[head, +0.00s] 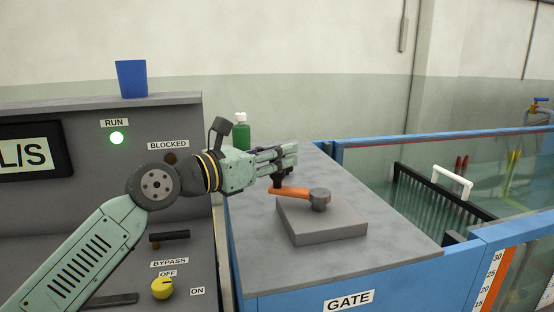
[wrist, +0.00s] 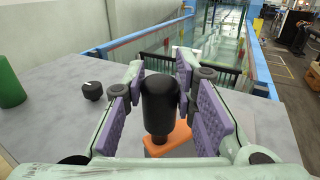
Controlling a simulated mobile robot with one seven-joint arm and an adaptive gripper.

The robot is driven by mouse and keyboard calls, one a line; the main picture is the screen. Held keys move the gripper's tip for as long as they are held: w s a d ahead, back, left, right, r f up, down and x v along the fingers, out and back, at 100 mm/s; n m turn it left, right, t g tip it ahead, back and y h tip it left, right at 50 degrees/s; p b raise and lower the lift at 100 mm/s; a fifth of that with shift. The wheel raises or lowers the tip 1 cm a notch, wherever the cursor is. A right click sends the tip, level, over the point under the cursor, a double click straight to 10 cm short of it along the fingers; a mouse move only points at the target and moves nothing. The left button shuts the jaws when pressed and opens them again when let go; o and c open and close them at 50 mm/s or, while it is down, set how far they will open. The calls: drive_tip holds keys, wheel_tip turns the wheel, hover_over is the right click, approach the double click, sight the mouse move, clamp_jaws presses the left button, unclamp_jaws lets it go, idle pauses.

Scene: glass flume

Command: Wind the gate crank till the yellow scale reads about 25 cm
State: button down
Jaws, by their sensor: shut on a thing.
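The gate crank has an orange arm (head: 292,192) on a grey hub (head: 320,198), set on a grey block on the bench top. In the wrist view its black upright handle (wrist: 160,104) stands between the purple pads of my gripper (wrist: 162,95), with the orange arm (wrist: 172,139) below. In the head view my gripper (head: 284,160) is over the crank's left end, shut on the handle and mostly hiding it. A white scale with an orange strip (head: 493,285) shows at the lower right, numbered about 15 to 30. No yellow scale or reading is clear.
The GATE label (head: 348,300) is on the blue bench front. A green bottle (head: 241,133) stands behind my gripper; a small black knob (wrist: 92,91) sits on the bench. The glass flume holds a black barred rack (head: 440,192).

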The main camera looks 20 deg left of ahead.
drive_tip(key=shift+w+f+b, duration=0.25)
drive_tip(key=shift+w+b, duration=0.25)
drive_tip(key=shift+b, duration=0.4)
drive_tip(key=shift+r, duration=0.3)
drive_tip(key=c, duration=1.3)
unclamp_jaws()
drive_tip(key=v, duration=1.2)
